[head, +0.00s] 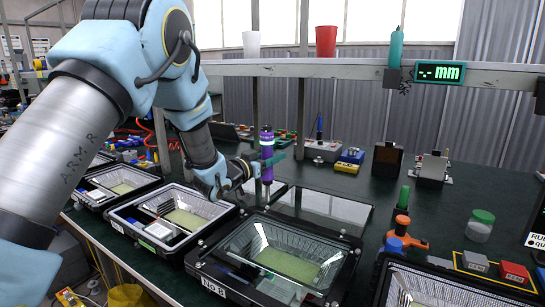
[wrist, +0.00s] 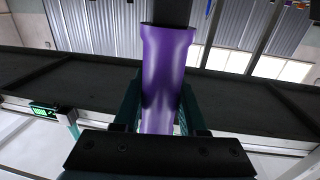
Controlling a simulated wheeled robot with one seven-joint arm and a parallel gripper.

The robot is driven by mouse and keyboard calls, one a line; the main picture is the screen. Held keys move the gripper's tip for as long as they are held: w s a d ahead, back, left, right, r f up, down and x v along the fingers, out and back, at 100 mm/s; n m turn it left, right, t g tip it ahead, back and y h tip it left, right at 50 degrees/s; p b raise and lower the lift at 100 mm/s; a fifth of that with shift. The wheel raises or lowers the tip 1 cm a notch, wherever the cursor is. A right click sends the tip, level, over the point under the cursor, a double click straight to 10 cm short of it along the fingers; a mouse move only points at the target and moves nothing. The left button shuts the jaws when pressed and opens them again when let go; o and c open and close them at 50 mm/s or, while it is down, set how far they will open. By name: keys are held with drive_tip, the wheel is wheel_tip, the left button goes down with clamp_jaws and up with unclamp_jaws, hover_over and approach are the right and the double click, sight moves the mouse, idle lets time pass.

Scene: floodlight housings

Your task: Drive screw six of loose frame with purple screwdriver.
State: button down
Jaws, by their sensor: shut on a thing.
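The purple screwdriver (head: 267,145) is upright in my gripper (head: 270,160), which is shut on its handle. In the wrist view the purple handle (wrist: 168,80) fills the middle between the teal fingers (wrist: 160,115). Its shaft points down to about the far left corner of the housing marked No 8 (head: 210,268); whether the tip touches anything I cannot tell. A flat dark frame with a glass pane (head: 325,207) lies behind that housing. Which frame is the loose one is unclear. Screw six cannot be singled out.
More floodlight housings stand left (head: 165,222) and front right (head: 415,290). An orange tool (head: 402,238), a green-capped jar (head: 480,225) and coloured blocks (head: 513,272) are on the right of the dark bench. A shelf beam (head: 340,70) with a mm display (head: 438,73) crosses above the bench.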

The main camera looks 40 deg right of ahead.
sight(272, 167)
drive_tip(key=shift+f+b, duration=0.4)
drive_tip(key=shift+f, duration=0.1)
drive_tip(key=shift+f+b, duration=1.2)
drive_tip(key=shift+f, duration=0.1)
idle(3.0)
drive_tip(key=shift+r, duration=0.1)
wheel_tip(272, 167, up, 10)
drive_tip(key=p, duration=0.3)
drive_tip(key=shift+p, duration=0.4)
idle(0.8)
